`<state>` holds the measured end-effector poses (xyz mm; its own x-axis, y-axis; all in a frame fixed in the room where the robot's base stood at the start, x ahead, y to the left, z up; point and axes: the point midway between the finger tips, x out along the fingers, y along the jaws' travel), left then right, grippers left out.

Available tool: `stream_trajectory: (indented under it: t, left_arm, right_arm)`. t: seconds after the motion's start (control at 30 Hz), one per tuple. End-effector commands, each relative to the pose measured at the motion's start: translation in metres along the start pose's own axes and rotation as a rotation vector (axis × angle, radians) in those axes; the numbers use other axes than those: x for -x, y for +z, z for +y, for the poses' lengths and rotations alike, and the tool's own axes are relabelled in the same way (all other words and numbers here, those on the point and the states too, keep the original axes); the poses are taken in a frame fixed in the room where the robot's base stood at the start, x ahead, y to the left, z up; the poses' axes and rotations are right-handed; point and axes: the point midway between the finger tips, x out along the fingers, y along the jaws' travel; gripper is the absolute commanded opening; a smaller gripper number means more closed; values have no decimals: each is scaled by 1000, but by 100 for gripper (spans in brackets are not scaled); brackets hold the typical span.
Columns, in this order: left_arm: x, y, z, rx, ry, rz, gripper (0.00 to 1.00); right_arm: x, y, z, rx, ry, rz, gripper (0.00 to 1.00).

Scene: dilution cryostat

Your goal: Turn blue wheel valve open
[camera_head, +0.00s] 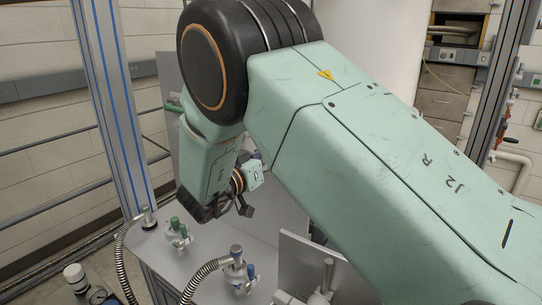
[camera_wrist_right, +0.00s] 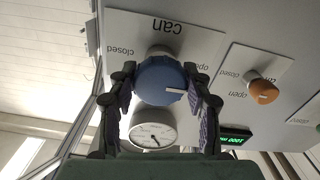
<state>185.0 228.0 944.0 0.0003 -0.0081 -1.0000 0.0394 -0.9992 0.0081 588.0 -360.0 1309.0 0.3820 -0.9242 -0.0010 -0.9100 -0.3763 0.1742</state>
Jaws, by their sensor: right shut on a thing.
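In the right wrist view, the blue wheel valve (camera_wrist_right: 160,82) is a round ribbed knob with a white pointer mark on its right side. It sits on a light panel below an upside-down "can" label, with "closed" printed on the left and "open" on the right. My right gripper (camera_wrist_right: 160,74) is shut on the wheel, one finger on each side. In the head view, my right arm hides the wheel, and only part of the right gripper (camera_head: 243,207) shows at the arm's end. My left gripper is not in view.
In the wrist view, a round gauge (camera_wrist_right: 153,133) is just below the wheel. An orange knob (camera_wrist_right: 263,91) is on a plate to the right, near a green-lit display (camera_wrist_right: 236,135). In the head view, green-handled (camera_head: 177,226) and blue-handled (camera_head: 237,254) valves with hoses stand on the plate below.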

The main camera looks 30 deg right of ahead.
Motion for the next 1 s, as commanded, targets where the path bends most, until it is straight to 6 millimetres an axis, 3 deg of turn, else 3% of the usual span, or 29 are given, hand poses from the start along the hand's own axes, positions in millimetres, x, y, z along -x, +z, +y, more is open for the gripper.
stream_trajectory:
  t: [0.13, 0.17, 0.4, 0.77, 1.0]
  left_arm:
    - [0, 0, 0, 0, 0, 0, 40]
    - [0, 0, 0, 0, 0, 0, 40]
    - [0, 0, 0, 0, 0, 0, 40]
    - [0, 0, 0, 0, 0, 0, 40]
    - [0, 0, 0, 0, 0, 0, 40]
  right_arm:
    - [0, -6, -1, -8, 0, 11, 18]
    - [0, -6, -1, -8, 0, 11, 51]
    - [0, -4, 0, -5, 0, 6, 71]
    - [0, -4, 0, -4, 0, 3, 73]
    - [0, -39, 6, -9, 0, 6, 73]
